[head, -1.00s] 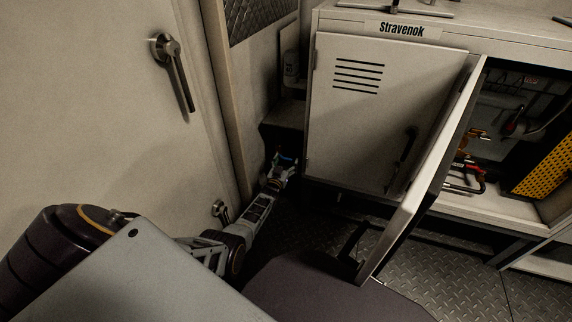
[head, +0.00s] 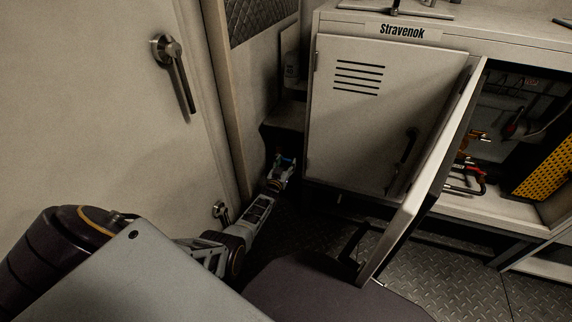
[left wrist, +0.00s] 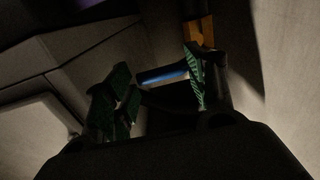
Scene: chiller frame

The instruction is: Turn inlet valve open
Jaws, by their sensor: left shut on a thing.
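My left gripper (head: 282,165) reaches down into the dark corner left of the cabinet. It is shut on a small blue handle (left wrist: 165,75), which I take to be the inlet valve's. In the left wrist view the handle lies between the green-padded fingers (left wrist: 158,80), with a brass-orange part (left wrist: 200,32) just beyond. The valve's body is mostly hidden by the gripper and shadow, so I cannot tell how far it is turned. My right gripper is not in view.
The cabinet's closed slatted door (head: 375,120) stands right of the gripper. Another door (head: 425,175) hangs open, showing pipes and red-handled fittings (head: 465,180). A wall door with a lever handle (head: 175,75) is at the left. Checker-plate floor (head: 470,265) is free at the lower right.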

